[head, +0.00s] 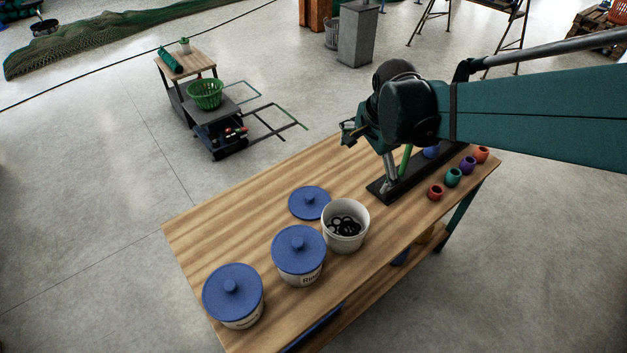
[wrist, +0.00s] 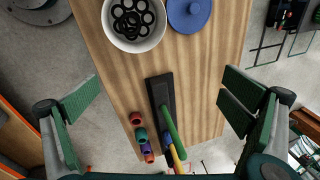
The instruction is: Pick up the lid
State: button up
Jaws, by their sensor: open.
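A loose blue lid (head: 310,203) with a round knob lies flat on the wooden table, just behind and left of an open white bucket (head: 345,243) holding black rings. The lid also shows at the top of the wrist view (wrist: 188,14), beside the bucket (wrist: 135,45). Two more blue lids sit on closed buckets, one in the middle (head: 298,246) and one at the front left (head: 232,290). My gripper (wrist: 160,98) is open and empty, above the table's right part and away from the lid. In the head view my gripper (head: 352,135) is partly hidden by my arm.
A black rack (head: 378,192) with upright coloured tools stands below my gripper. Several small coloured pots, including a red one (head: 435,192), line the table's right end. The table's back left is clear. A cart with a green basket (head: 206,93) stands behind.

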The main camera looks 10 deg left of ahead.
jog(key=w+a+f+m+g, duration=0.2)
jog(key=w+a+f+m, duration=0.3)
jog(key=a+f, duration=0.4)
jog(key=m+g+b, duration=0.1)
jog(key=m, duration=0.2)
send_over(310, 196)
jog(key=shift+h, duration=0.4)
notch_tip(310, 196, down, 11)
jog(key=shift+r, duration=0.1)
jog(key=shift+f+b, duration=0.35)
jog(key=shift+f, duration=1)
jog(key=shift+f, duration=0.1)
jog(key=shift+f+b, duration=0.55)
jog(key=shift+f, duration=1.95)
jog(key=shift+c, duration=0.7)
